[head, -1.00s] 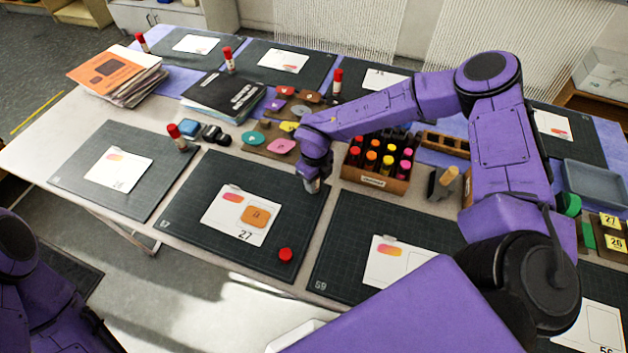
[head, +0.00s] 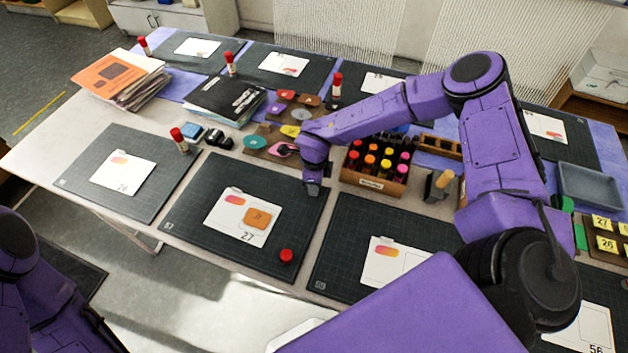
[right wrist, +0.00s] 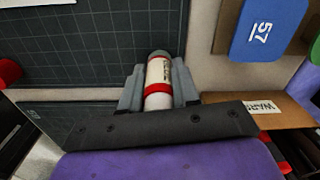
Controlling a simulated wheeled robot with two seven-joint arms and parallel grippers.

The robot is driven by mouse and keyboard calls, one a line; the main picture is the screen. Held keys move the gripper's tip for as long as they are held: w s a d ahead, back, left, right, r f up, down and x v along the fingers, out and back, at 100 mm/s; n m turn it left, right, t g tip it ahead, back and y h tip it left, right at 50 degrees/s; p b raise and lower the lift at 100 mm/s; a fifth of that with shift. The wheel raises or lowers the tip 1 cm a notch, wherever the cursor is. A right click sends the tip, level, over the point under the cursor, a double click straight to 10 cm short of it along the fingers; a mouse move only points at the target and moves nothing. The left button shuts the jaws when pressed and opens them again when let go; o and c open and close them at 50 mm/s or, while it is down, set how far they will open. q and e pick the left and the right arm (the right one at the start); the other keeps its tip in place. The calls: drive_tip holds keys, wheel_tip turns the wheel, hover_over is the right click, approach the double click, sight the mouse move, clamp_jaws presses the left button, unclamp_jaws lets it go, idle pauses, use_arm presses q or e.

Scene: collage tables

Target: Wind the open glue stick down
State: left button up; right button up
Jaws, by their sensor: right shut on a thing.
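My right gripper (head: 314,189) points down at the upper right corner of the mat marked 57. In the right wrist view, its two grey fingers (right wrist: 158,88) are shut on a glue stick (right wrist: 158,72). The stick has a white label, a red band and a dull grey end. In the head view my gripper hides most or all of it. A loose red cap (head: 286,256) lies on the same mat, near its lower right. I cannot tell how far any glue stands out. My left arm shows at the lower left; its gripper is out of frame.
A wooden crate of coloured bottles (head: 372,180) stands close right of my right gripper. Round coloured pieces (head: 256,142) lie behind it. A card marked 27 (head: 228,222) lies on the mat. Capped glue sticks stand beside other mats, one at the left (head: 180,140).

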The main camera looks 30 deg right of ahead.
drive_tip(key=shift+n, duration=0.6)
drive_tip(key=shift+f, duration=0.15)
idle(0.6)
drive_tip(key=o, duration=1.6)
drive_tip(key=shift+r, duration=0.2)
drive_tip(key=shift+w+r, duration=0.1)
drive_tip(key=shift+r+p, duration=3.25)
drive_tip(key=shift+r, duration=0.45)
drive_tip(key=shift+f, duration=0.1)
